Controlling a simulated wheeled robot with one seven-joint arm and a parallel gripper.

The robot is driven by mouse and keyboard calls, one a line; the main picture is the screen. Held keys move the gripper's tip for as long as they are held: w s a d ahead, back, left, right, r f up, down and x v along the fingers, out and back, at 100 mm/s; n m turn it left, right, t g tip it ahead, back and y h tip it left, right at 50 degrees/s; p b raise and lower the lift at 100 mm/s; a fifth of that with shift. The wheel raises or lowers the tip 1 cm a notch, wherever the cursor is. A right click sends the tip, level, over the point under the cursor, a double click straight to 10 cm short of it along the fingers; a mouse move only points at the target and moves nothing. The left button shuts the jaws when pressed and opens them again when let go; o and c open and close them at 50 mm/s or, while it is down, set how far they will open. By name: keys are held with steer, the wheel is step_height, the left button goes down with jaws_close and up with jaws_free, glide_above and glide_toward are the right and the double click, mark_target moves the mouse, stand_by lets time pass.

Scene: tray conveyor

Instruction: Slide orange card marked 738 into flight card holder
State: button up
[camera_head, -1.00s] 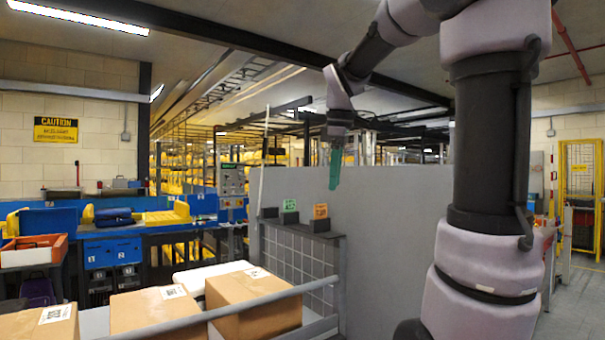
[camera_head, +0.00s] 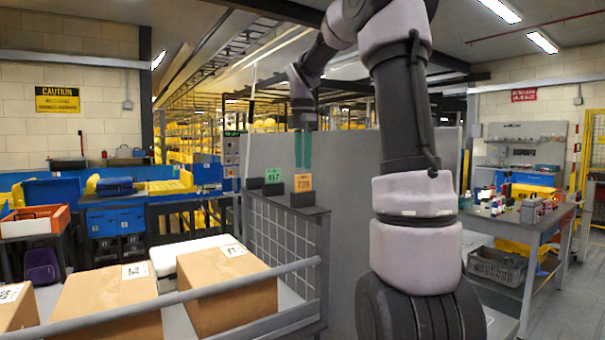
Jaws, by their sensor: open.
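The orange card (camera_head: 303,182), with dark digits that look like 738 or 728, stands upright in a dark block on a ledge atop the grid panel. A green card (camera_head: 273,175) stands in a similar block to its left. My gripper (camera_head: 303,150) hangs pointing down above the orange card, in front of the grey partition. Its two green fingers are apart, with nothing between them. I cannot tell the depth gap between fingers and card. I cannot make out which thing is the flight card holder.
Several cardboard boxes (camera_head: 228,289) and a white case (camera_head: 185,256) lie on the conveyor behind a grey rail (camera_head: 190,296). A grey partition (camera_head: 345,200) stands behind the cards. A cluttered workbench (camera_head: 520,215) is at right, blue benches at left.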

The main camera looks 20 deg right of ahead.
mark_target(303, 176)
steer(key=shift+f, duration=2.45)
jaws_close()
steer(key=shift+r, duration=0.2)
steer(key=shift+r, duration=2.25)
steer(key=shift+r, duration=0.2)
steer(key=shift+r, duration=2)
steer(key=shift+s, duration=0.15)
